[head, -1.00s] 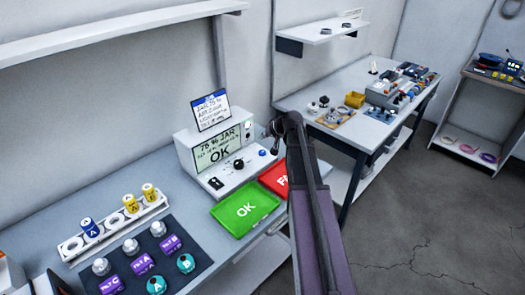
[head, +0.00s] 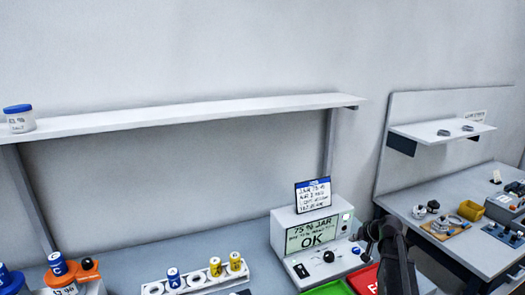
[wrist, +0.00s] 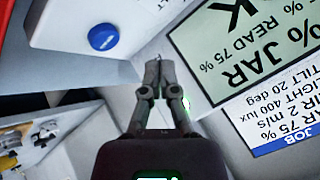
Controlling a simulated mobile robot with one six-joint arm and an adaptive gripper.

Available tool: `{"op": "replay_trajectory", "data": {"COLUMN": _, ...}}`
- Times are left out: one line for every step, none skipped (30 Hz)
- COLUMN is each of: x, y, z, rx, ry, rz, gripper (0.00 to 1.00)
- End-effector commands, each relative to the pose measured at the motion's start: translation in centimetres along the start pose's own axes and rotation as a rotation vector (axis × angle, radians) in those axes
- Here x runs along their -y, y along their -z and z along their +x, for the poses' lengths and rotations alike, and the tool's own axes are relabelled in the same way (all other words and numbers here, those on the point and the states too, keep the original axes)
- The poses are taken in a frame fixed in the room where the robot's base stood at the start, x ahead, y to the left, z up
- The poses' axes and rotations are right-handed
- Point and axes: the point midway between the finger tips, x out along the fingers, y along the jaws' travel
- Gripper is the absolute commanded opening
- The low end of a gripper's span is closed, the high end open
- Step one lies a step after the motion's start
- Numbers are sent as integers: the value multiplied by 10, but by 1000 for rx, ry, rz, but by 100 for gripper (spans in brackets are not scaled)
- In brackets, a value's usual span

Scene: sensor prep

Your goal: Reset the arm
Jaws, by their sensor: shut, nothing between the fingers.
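My gripper (wrist: 154,72) shows in the wrist view with its two fingers together and nothing between them. In the head view, my gripper (head: 368,234) is a dark shape at the right end of the white tester box (head: 287,232), near its blue knob. I cannot tell in the head view whether it touches the box. The wrist view shows the tester's blue knob (wrist: 103,37) left of the fingers and its screen (wrist: 225,45), reading 75 % JAR, to the right.
Green (head: 330,288) and red (head: 364,280) trays lie before the tester. A white rack (head: 193,285) holds blue and yellow vials. A blue-lidded jar (head: 19,118) stands on the long wall shelf (head: 200,113). A second bench (head: 465,215) with parts stands at right.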

Motion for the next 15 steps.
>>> {"op": "replay_trajectory", "data": {"x": 11, "y": -16, "z": 1, "rx": 28, "ry": -8, "rz": -15, "gripper": 0}}
{"op": "replay_trajectory", "data": {"x": 17, "y": -25, "z": 2, "rx": 48, "ry": -14, "rz": -23, "gripper": 0}}
{"op": "replay_trajectory", "data": {"x": 25, "y": -37, "z": 4, "rx": 77, "ry": -26, "rz": -35, "gripper": 0}}
{"op": "replay_trajectory", "data": {"x": 31, "y": -47, "z": 5, "rx": 98, "ry": -35, "rz": -44, "gripper": 0}}
{"op": "replay_trajectory", "data": {"x": 38, "y": -58, "z": 6, "rx": 123, "ry": -45, "rz": -56, "gripper": 0}}
{"op": "replay_trajectory", "data": {"x": 45, "y": -73, "z": 6, "rx": 155, "ry": -60, "rz": -70, "gripper": 0}}
{"op": "replay_trajectory", "data": {"x": 52, "y": -84, "z": 6, "rx": 181, "ry": -73, "rz": -81, "gripper": 0}}
{"op": "replay_trajectory", "data": {"x": 57, "y": -96, "z": 6, "rx": 205, "ry": -86, "rz": -92, "gripper": 0}}
{"op": "replay_trajectory", "data": {"x": 65, "y": -111, "z": 6, "rx": 238, "ry": -104, "rz": -107, "gripper": 0}}
{"op": "replay_trajectory", "data": {"x": 70, "y": -123, "z": 5, "rx": 263, "ry": -119, "rz": -117, "gripper": 0}}
{"op": "replay_trajectory", "data": {"x": 75, "y": -134, "z": 4, "rx": 286, "ry": -135, "rz": -129, "gripper": 0}}
{"op": "replay_trajectory", "data": {"x": 81, "y": -149, "z": 2, "rx": 318, "ry": -156, "rz": -143, "gripper": 0}}
{"op": "replay_trajectory", "data": {"x": 85, "y": -160, "z": 1, "rx": 340, "ry": -172, "rz": -153, "gripper": 0}}
{"op": "replay_trajectory", "data": {"x": 89, "y": -170, "z": -1, "rx": 362, "ry": -189, "rz": -163, "gripper": 0}}
{"op": "replay_trajectory", "data": {"x": 94, "y": -185, "z": -4, "rx": 391, "ry": -212, "rz": -178, "gripper": 0}}
